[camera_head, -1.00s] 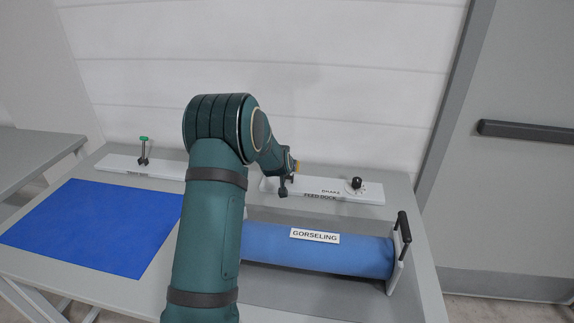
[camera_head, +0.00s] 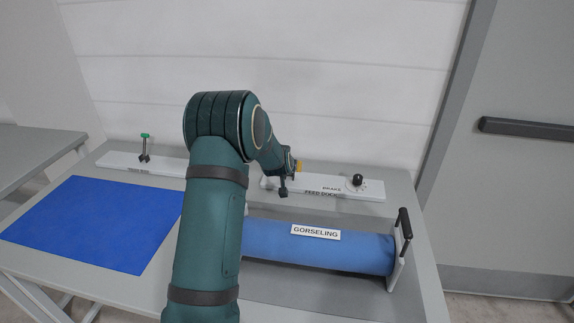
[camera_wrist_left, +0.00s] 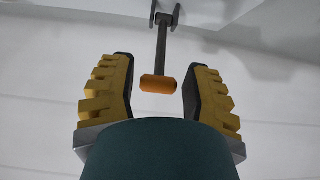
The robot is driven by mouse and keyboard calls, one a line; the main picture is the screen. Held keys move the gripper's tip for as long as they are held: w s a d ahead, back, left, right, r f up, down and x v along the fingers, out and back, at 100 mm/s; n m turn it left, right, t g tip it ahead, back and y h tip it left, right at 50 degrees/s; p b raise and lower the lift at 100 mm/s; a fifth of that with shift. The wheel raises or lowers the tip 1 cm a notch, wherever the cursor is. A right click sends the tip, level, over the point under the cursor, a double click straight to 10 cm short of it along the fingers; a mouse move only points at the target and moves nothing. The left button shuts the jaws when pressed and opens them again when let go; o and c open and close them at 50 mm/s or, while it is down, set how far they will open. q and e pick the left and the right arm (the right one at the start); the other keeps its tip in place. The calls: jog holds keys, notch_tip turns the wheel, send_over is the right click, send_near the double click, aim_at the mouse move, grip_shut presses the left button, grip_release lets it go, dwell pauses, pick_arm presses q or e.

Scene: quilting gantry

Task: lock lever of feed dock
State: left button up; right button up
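The lock lever of the feed dock shows in the left wrist view as a grey rod with an orange cylindrical grip (camera_wrist_left: 158,84) and a dark forked mount at the top. My left gripper (camera_wrist_left: 165,66) is open, with its yellow-and-black fingers on either side of the orange grip. A gap shows on both sides, so neither finger appears to touch it. In the head view my left arm reaches over the left end of the white feed dock (camera_head: 345,193) and hides most of the lever and gripper. My right gripper is not in view.
A black brake knob (camera_head: 357,181) stands on the dock's right part. In front lies a blue roll (camera_head: 320,255) labelled GORSELING, with a black-handled end plate (camera_head: 404,240). A blue sheet (camera_head: 95,225) and a green-topped post (camera_head: 145,147) are at the left.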

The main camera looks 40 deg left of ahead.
pick_arm(q)
jog(key=shift+o, duration=0.9)
jog(key=shift+r, duration=0.1)
jog(key=v, duration=1.2)
